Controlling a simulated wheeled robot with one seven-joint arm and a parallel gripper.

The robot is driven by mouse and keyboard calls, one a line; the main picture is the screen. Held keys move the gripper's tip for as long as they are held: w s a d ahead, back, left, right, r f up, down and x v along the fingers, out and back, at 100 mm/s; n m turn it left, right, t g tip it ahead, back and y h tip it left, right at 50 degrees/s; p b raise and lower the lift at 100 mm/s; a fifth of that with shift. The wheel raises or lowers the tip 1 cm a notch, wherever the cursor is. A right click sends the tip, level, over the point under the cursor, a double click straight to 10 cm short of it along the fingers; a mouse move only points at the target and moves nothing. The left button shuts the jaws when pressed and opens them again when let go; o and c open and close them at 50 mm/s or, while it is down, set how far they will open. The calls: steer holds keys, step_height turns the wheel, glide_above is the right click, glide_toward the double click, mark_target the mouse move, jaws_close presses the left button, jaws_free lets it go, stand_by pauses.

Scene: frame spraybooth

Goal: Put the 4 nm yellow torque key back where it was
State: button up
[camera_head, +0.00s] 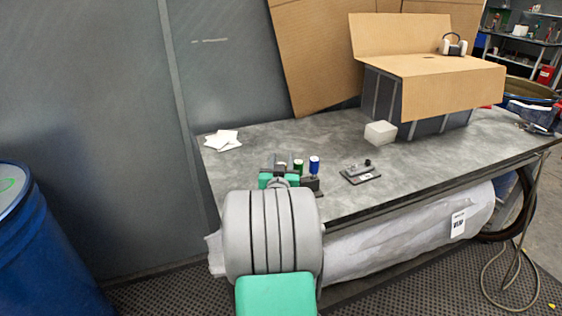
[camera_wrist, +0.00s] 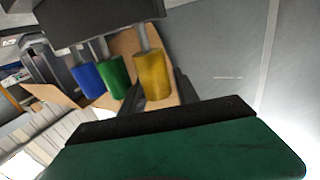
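The yellow torque key (camera_wrist: 152,76) shows in the wrist view, its shaft reaching the dark holder block (camera_wrist: 95,18) along the top. Green (camera_wrist: 112,78) and blue (camera_wrist: 87,80) keys sit beside it in the same block. My gripper (camera_wrist: 160,82) is open, its two dark fingers around the yellow handle, with a gap on the right side; contact on the left cannot be told. In the head view, my gripper (camera_head: 280,163) is at the holder (camera_head: 312,187) on the table, by the green key (camera_head: 298,165) and blue key (camera_head: 314,164). The yellow key is hidden there.
The grey table (camera_head: 255,155) has free room behind the holder. A small fixture (camera_head: 360,174) lies right of it, with a white block (camera_head: 380,132) farther back. A cardboard-topped crate (camera_head: 432,80) fills the back right. White sheets (camera_head: 222,141) lie at the left.

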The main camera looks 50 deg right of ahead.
steer(key=b+v, duration=0.2)
steer(key=v, duration=1)
steer(key=w+a+f+n+g+y, duration=0.1)
steer(key=w+a+f+n+y, duration=0.2)
steer(key=a, duration=0.5)
steer(key=w+a+f+n+y, duration=0.1)
steer(key=w+a+f+y, duration=0.1)
steer(key=a+y, duration=0.35)
steer(key=w+a+f+n+g+y, duration=0.1)
steer(key=w+a+f+n+y, duration=0.15)
steer(key=a, duration=0.75)
steer(key=s+a+r+n+g+y+p, duration=0.1)
steer(key=s+a+n+g+y, duration=0.1)
steer(key=s+a, duration=0.2)
steer(key=s+a+r+n+g+y+p, duration=0.1)
steer(key=s+a, duration=0.4)
steer(key=a, duration=0.6)
steer(key=shift+s+a+n+g+y+p, duration=0.15)
steer(key=shift+a+n+g+y+p, duration=0.3)
steer(key=shift+n+g+p, duration=0.5)
steer(key=shift+d, duration=0.1)
